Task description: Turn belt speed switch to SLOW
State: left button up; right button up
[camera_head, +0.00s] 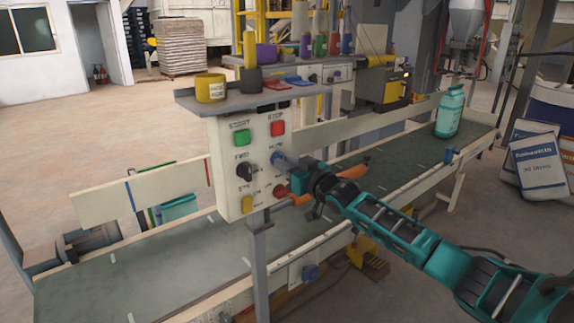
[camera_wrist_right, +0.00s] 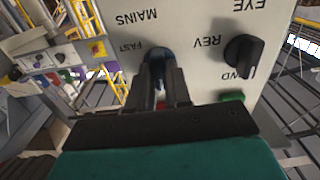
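The cream control panel (camera_head: 262,140) stands over the conveyor on a grey post. The blue belt speed switch (camera_head: 278,157) is on its right half, below the red STOP button; in the right wrist view the switch (camera_wrist_right: 157,54) shows at my fingertips near the word FAST, with the picture upside down. My right gripper (camera_head: 296,163) reaches the panel from the right. Its two dark fingers (camera_wrist_right: 160,72) are close together on either side of the switch and hide much of it, so its pointing direction is unclear. SLOW is not readable. My left gripper is not in view.
A black FWD/REV knob (camera_head: 244,172), green START button (camera_head: 241,137), red STOP button (camera_head: 278,128), yellow button (camera_head: 247,203) and red button (camera_head: 281,190) are close by. A shelf (camera_head: 250,101) overhangs the panel. The conveyor (camera_head: 190,258) runs behind, with a teal bottle (camera_head: 449,112).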

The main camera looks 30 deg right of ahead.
jog(key=o, duration=0.4)
jog(key=s, duration=0.8)
jog(key=s+d, duration=0.1)
jog(key=s, duration=0.4)
dwell(0.5)
jog(key=s+a+f+g, duration=0.2)
jog(key=s+a+f, duration=0.25)
jog(key=f, duration=0.45)
jog(key=s+a+f+g, duration=0.25)
jog(key=a+f, duration=0.25)
jog(key=f, duration=0.3)
jog(key=s+a+f+g, duration=0.1)
jog(key=s+a+f, duration=0.2)
jog(key=s+a, duration=0.1)
jog(key=s+a+f+n, duration=0.1)
jog(key=s+a+f, duration=0.2)
jog(key=s+a, duration=0.1)
jog(key=s+a+f+g, duration=0.1)
jog(key=s+a+f, duration=0.2)
jog(key=s+a, duration=0.2)
jog(key=shift+a+f+g+y, duration=0.35)
jog(key=shift+a+f+y, duration=0.05)
